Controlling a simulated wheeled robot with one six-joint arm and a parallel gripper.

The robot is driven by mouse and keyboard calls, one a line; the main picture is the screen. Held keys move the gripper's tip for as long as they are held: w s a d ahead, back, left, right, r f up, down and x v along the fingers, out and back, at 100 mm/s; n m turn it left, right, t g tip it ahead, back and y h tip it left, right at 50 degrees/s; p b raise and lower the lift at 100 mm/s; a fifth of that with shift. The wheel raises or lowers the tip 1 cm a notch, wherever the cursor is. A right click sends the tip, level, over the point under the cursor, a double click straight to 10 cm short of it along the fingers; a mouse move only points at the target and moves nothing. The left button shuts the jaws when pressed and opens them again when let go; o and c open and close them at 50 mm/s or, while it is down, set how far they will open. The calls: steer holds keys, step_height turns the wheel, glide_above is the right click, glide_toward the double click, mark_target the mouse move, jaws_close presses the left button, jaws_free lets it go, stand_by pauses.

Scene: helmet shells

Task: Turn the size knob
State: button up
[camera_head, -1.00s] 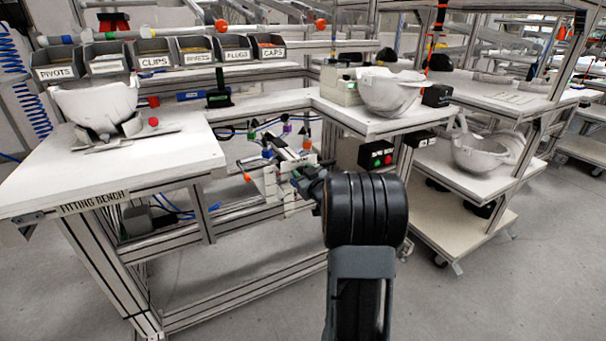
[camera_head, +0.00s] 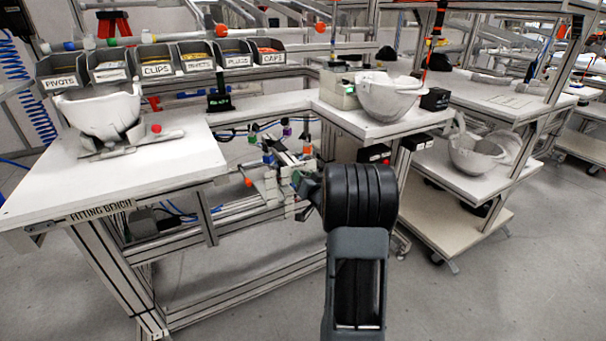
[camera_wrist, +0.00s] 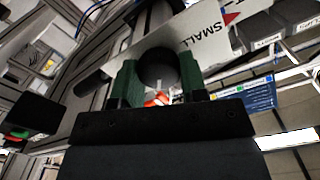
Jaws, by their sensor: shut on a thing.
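The size knob (camera_wrist: 158,66), dark and round, sits between the green-padded fingers of my gripper (camera_wrist: 161,82) in the wrist view. The gripper is shut on it. A white plate (camera_wrist: 190,36) beside the knob carries the word SMALL and a red pointer mark (camera_wrist: 232,19). A white helmet shell (camera_head: 103,112) sits on a grey stand on the bench.
The fitting bench (camera_head: 60,188) has labelled bins (camera_head: 157,64) along its back. A second white shell (camera_head: 388,97) stands on the table to the right, above a dark box (camera_head: 374,154). Another shell (camera_head: 474,155) lies on a shelf trolley. Grey floor is free in front.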

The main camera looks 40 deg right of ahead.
steer(key=shift+m+p, duration=2.5)
steer(key=shift+m, duration=2.9)
steer(key=o, duration=0.9)
steer(key=shift+f, duration=0.1)
steer(key=s, duration=0.4)
steer(key=s+a, duration=0.1)
steer(key=s, duration=0.8)
steer(key=shift+s+a+p, duration=0.3)
steer(key=shift+s+a, duration=0.05)
